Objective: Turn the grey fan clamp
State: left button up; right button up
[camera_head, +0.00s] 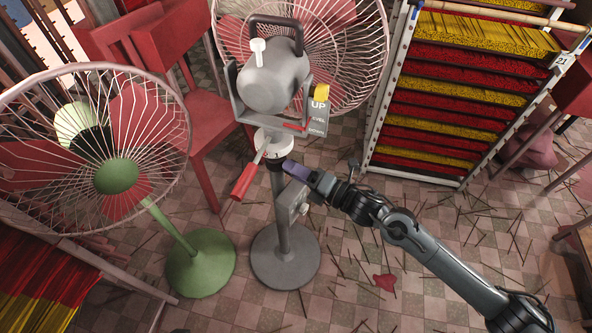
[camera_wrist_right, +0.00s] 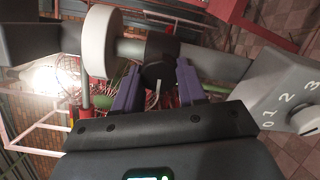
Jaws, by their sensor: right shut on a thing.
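The grey fan (camera_head: 272,80) stands upright in the middle of the head view on a grey post with a round base (camera_head: 285,262). Its clamp shows in the right wrist view as a dark round knob (camera_wrist_right: 157,73) on the post, beside a white collar (camera_wrist_right: 100,42). My right gripper (camera_head: 291,166) reaches the post from the right, just below the collar. In the wrist view its two purple fingers (camera_wrist_right: 158,88) are shut on the knob, one on each side. In the head view the fingers mostly hide the knob. My left gripper is not in view.
A red-handled lever (camera_head: 243,182) sticks out lower left of the collar. A grey switch box (camera_wrist_right: 285,97) is close by on the post. A green fan (camera_head: 117,176) stands left, a red chair (camera_head: 205,120) behind, and an incense rack (camera_head: 395,90) right. Sticks litter the floor.

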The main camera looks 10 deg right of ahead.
jog(key=shift+n, duration=0.4)
jog(key=o, duration=1.1)
jog(key=shift+c, duration=0.2)
jog(key=p+v, duration=0.4)
jog(key=v, duration=0.6)
jog(key=shift+s+d, duration=0.25)
jog(key=shift+d, duration=0.1)
